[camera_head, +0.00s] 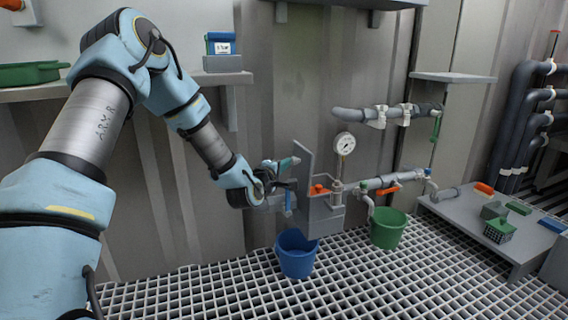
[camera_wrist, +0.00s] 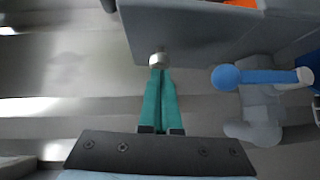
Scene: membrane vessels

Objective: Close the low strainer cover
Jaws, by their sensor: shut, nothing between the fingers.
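The low strainer is a grey box (camera_head: 322,218) on the wall piping, with an orange part (camera_head: 319,189) inside. Its flat grey cover (camera_head: 303,158) stands up, open, on the box's left side. My gripper (camera_head: 292,162) is just left of the cover, teal fingers together and empty. In the wrist view the shut fingers of my gripper (camera_wrist: 158,78) point at a large grey panel (camera_wrist: 200,32). A small pale knob (camera_wrist: 158,60) is at their tips; whether they touch it I cannot tell. Orange (camera_wrist: 240,3) shows at the top edge.
A blue-handled valve (camera_wrist: 240,76) is right of my fingers. A pressure gauge (camera_head: 344,144) rises right of the box. A blue bucket (camera_head: 297,258) stands below on the grating, a green bucket (camera_head: 388,232) to the right. A shelf (camera_head: 140,88) is above on the left.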

